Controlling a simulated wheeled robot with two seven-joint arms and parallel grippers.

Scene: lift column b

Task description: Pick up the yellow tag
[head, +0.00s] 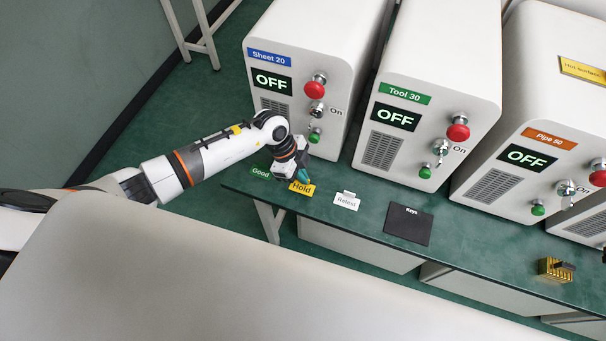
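The yellow tag (302,188), marked "Hold", is at the left front edge of the green bench, between a green tag marked "Good" and a white tag marked "Retest". My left gripper (302,176) points down just above and behind the yellow tag, very close to it. Its fingertips are small and partly hidden by the gripper body, so I cannot tell whether they are open or touching the tag. My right gripper is not in view.
The green tag (261,172) and the white tag (346,201) flank the yellow one. A black "Keys" mat (408,225) and a brass block (549,270) lie further right. White machines (309,45) reading OFF stand behind. The green bench (470,245) is bare between mat and block.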

